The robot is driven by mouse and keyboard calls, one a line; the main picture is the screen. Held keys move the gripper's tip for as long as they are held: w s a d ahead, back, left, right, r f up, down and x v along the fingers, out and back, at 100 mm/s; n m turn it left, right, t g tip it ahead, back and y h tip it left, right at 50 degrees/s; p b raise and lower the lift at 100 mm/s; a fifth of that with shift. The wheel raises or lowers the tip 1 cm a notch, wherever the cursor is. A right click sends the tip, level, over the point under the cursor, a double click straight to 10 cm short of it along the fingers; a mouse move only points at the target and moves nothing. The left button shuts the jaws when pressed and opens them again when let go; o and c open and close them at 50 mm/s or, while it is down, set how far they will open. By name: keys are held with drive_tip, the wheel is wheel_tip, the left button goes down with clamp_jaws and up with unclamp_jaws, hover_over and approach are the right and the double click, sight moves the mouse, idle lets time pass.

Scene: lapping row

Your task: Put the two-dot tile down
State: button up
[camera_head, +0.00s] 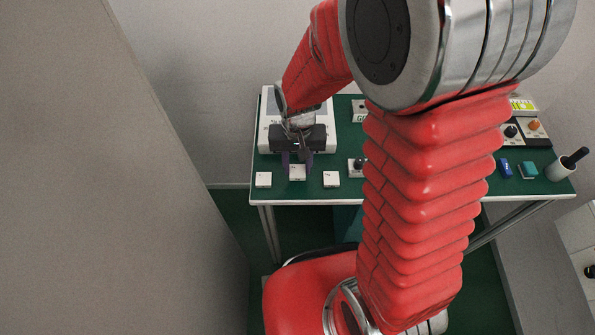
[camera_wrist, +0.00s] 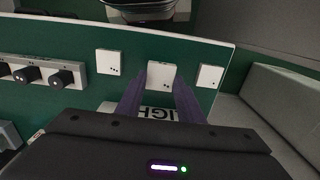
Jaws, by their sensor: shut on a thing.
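My gripper (camera_head: 297,163) points down over the front left of the green table, its purple fingers closed on the sides of a white tile (camera_head: 297,174). In the wrist view my gripper (camera_wrist: 160,82) has this tile (camera_wrist: 162,75) between its fingertips. I take it as the two-dot tile; its small dark marks are hard to count. I cannot tell whether it touches the table. A second white tile (camera_head: 263,180) lies apart to its left, and a third white tile (camera_head: 331,179) lies apart to its right, both on the table.
The green table's (camera_wrist: 85,35) edge runs close by the tiles. A white device (camera_head: 267,130) stands behind my gripper. A box with black knobs (camera_wrist: 45,72) is beside the tiles. A blue block (camera_head: 504,168), a teal block (camera_head: 528,170) and a white cup (camera_head: 560,169) stand far right.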

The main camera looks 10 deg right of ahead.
sight(297, 169)
drive_tip(key=shift+f, duration=1.9)
drive_tip(key=o, duration=1.1)
wheel_tip(297, 169, up, 12)
drive_tip(key=shift+f, duration=0.15)
drive_tip(key=shift+r, duration=0.2)
